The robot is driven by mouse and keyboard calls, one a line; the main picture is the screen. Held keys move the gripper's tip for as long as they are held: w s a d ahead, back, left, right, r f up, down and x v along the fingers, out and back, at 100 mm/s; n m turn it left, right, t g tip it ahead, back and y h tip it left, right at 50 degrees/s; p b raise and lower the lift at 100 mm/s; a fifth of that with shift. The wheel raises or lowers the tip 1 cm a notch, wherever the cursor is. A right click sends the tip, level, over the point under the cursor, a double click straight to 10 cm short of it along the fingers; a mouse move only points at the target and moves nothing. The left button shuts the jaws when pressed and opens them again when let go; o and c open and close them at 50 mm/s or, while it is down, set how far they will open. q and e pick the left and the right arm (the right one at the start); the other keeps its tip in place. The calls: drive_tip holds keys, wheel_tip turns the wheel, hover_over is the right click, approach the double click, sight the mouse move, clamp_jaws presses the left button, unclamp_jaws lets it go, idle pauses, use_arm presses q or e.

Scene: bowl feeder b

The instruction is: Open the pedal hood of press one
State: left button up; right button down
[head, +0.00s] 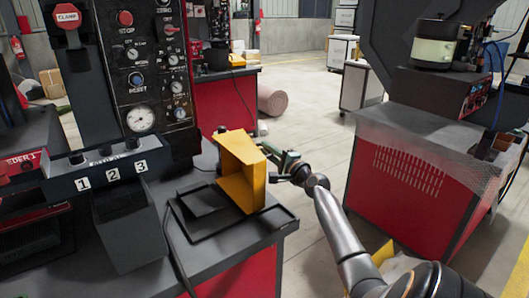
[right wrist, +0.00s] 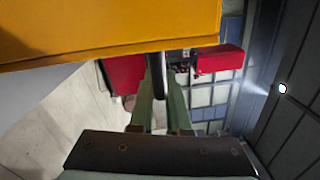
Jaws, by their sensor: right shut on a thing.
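The yellow pedal hood (head: 243,172) stands tipped up on its side at the right of a black base plate (head: 272,219), on the grey top of the press cabinet. Its hollow side faces left. The dark pedal (head: 203,200) lies uncovered on the plate. My right gripper (head: 276,162) is at the hood's right side, its green fingers shut on a dark bar next to the hood, seemingly its handle. In the right wrist view the hood (right wrist: 110,27) fills the top, and the fingers (right wrist: 158,88) close around this bar. My left gripper is not in view.
A control panel (head: 145,75) with gauge and knobs rises behind the cabinet. A box with buttons numbered 1, 2, 3 (head: 112,170) stands left of the pedal. A red machine cabinet (head: 400,185) stands at right, with open floor (head: 310,130) between.

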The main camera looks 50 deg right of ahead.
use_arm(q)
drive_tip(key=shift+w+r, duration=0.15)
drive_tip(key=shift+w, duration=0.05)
use_arm(e)
drive_tip(key=c, duration=0.9)
unclamp_jaws()
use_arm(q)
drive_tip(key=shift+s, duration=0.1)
use_arm(e)
drive_tip(key=shift+s+a+f, duration=0.1)
drive_tip(key=shift+s+a, duration=0.05)
drive_tip(key=shift+s, duration=0.45)
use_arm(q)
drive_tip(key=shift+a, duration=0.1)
use_arm(e)
drive_tip(key=shift+v, duration=5.6)
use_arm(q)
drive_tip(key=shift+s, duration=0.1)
use_arm(e)
drive_tip(key=shift+s, duration=0.1)
